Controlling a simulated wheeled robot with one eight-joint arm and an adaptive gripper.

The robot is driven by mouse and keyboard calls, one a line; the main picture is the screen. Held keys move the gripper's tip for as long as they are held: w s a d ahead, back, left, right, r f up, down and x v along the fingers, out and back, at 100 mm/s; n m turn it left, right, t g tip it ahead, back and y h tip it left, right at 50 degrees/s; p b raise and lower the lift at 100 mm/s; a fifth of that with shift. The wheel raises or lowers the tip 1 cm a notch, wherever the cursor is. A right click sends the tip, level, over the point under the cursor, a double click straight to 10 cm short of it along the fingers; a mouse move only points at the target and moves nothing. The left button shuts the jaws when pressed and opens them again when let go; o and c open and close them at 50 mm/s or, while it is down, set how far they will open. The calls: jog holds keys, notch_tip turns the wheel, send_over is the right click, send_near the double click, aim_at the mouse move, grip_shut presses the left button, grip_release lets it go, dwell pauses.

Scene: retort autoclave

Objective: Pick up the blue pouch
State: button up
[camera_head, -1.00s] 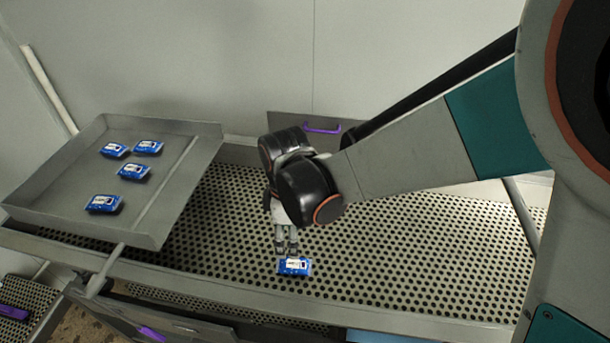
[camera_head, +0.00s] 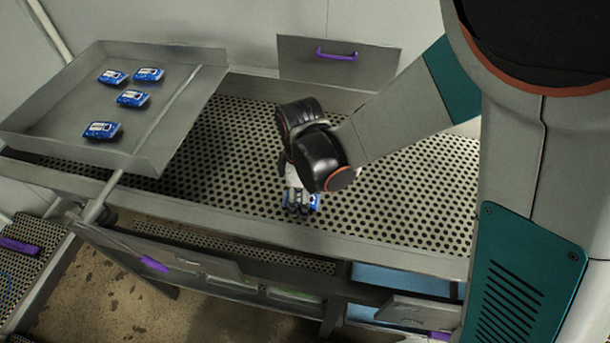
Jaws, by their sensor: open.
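A blue pouch (camera_head: 314,202) lies on the perforated metal surface (camera_head: 230,165), near its front edge. My gripper (camera_head: 298,208) points down right at this pouch and covers much of it. Its fingers look open, and whether they touch the pouch cannot be told. Several more blue pouches with white labels, such as one near the front (camera_head: 102,130), lie apart from each other in the grey tray (camera_head: 165,125) at the left.
A panel with a purple handle (camera_head: 337,54) stands behind the perforated surface. Below the front edge are drawers, one with a purple handle (camera_head: 152,263). The perforated surface is clear on both sides of my gripper.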

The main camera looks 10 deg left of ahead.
jog(key=shift+f, duration=0.15)
jog(key=shift+c, duration=0.2)
jog(key=c, duration=1.1)
